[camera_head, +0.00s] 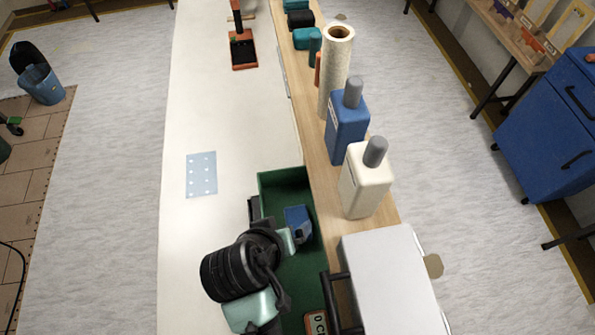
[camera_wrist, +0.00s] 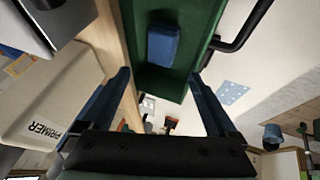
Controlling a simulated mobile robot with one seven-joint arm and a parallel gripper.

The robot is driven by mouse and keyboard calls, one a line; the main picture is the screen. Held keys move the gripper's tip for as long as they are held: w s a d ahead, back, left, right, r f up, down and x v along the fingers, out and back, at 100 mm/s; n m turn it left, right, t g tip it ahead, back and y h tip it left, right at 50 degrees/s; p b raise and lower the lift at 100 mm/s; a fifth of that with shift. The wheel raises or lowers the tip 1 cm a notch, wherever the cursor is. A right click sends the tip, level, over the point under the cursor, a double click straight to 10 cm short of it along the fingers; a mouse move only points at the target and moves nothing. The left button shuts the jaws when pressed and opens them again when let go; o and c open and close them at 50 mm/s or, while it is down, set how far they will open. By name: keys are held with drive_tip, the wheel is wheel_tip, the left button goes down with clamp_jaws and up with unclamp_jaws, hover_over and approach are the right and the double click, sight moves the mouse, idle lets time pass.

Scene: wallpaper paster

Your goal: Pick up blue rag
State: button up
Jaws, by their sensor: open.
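The blue rag (camera_head: 297,222) is a small folded block lying inside the green tray (camera_head: 271,181), near its back end. It also shows in the wrist view (camera_wrist: 162,43), ahead of the fingertips and roughly centred between them. My gripper (camera_wrist: 158,76) is open and empty, with its two blue-grey fingers spread wide. A gap shows between the fingers and the rag. In the head view my dark wrist hides much of the tray and the fingertips are hard to make out.
A black handle (camera_wrist: 243,28) sticks out from the tray's side. A white primer bottle (camera_head: 366,187), a blue bottle (camera_head: 346,133) and a white box (camera_head: 392,285) stand on the wooden strip beside it. A light-blue sheet (camera_head: 201,175) lies on the mostly clear white tabletop.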

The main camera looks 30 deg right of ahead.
sight(296, 224)
drive_tip(key=x, duration=0.7)
drive_tip(key=shift+w+f, duration=0.1)
drive_tip(key=shift+f, duration=0.15)
drive_tip(key=shift+p+x, duration=0.65)
drive_tip(key=shift+x, duration=1.8)
drive_tip(key=shift+a, duration=0.15)
drive_tip(key=c, duration=1.1)
